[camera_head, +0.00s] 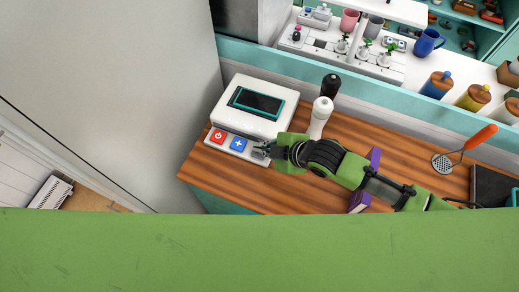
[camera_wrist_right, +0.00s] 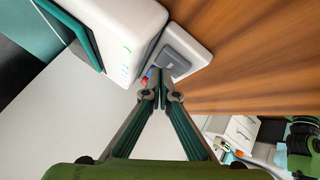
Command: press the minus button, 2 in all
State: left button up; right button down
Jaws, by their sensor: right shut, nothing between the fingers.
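A white device (camera_head: 250,105) with a dark, teal-framed screen stands at the left end of the wooden counter. Its front strip carries a red power button (camera_head: 218,136) and a blue plus button (camera_head: 238,145). A grey button (camera_wrist_right: 178,55) shows at the strip's end in the right wrist view; its symbol is not readable, and in the head view my gripper covers that spot. My right gripper (camera_head: 262,152) is shut and empty, its fingertips close to the grey button. I cannot tell whether they touch it. My left gripper is not in view.
A white shaker (camera_head: 320,116) and a black one (camera_head: 331,84) stand just behind my right gripper. Purple objects (camera_head: 360,199) lie near my right forearm. An orange-handled skimmer (camera_head: 476,140) is further right. A tall grey panel (camera_head: 120,90) borders the left side.

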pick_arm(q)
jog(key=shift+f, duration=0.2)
pick_arm(e)
jog(key=shift+f, duration=0.55)
dwell(0.4)
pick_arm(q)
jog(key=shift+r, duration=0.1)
pick_arm(e)
jog(key=shift+r, duration=0.1)
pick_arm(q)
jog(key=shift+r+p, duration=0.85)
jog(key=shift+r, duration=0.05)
pick_arm(e)
jog(key=shift+r, duration=0.85)
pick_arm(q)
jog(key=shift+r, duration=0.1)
pick_arm(e)
jog(key=shift+r, duration=0.1)
notch_tip(320, 180, up, 5)
jog(key=p, duration=0.5)
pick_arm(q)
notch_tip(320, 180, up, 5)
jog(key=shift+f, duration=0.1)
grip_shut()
